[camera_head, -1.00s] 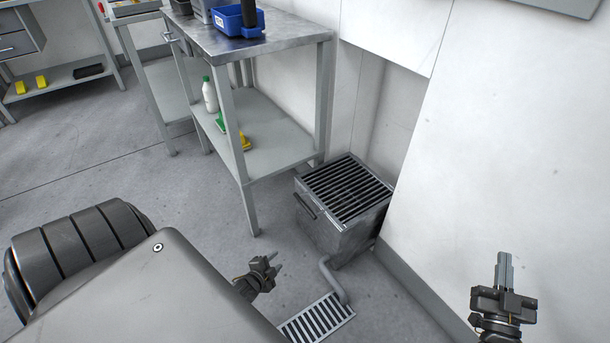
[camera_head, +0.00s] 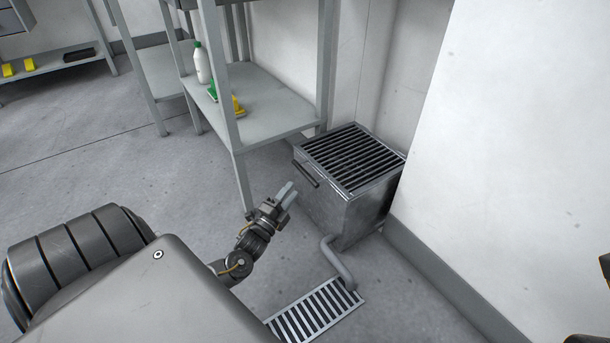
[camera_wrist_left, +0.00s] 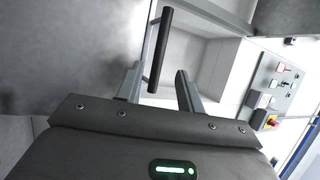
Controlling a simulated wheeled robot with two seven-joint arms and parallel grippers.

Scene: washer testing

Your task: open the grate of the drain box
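The drain box (camera_head: 345,215) is a grey metal box against the wall, right of centre in the head view. Its slatted grate (camera_head: 352,158) lies closed on top, with a dark bar handle (camera_head: 307,175) at the front left edge. The handle also shows in the left wrist view (camera_wrist_left: 160,48). Only dark bits of my right arm show at the right edge.
A metal shelf table (camera_head: 262,120) stands left of the box; one leg is close behind my left gripper. A white bottle (camera_head: 203,64) stands on its lower shelf. A pipe (camera_head: 337,262) runs from the box to a floor drain (camera_head: 318,311). Floor at left is clear.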

